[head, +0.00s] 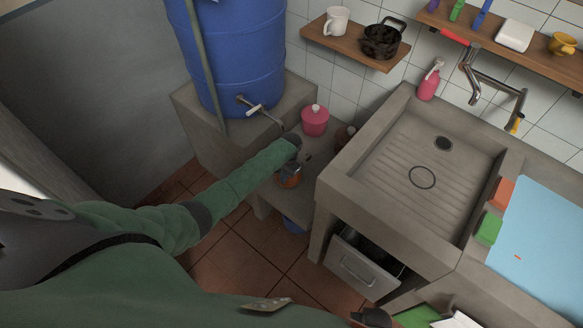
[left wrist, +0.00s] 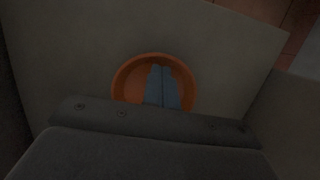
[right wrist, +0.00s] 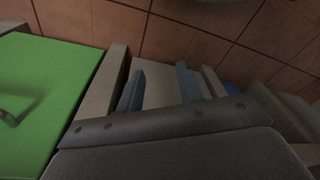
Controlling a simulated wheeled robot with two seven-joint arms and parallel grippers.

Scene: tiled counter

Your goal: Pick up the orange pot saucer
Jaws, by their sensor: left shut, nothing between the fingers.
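The orange pot saucer (left wrist: 125,80) is a round, shallow, rimmed dish on a grey concrete surface in the left wrist view. My left gripper (left wrist: 160,70) is shut, its blue-grey fingers side by side over the middle of the saucer, with nothing between them. I cannot tell whether the tips touch the saucer's floor.
A blue barrel (head: 235,60) with a tap stands at left. The concrete sink (head: 410,170) and an open drawer (head: 360,268) are at right.

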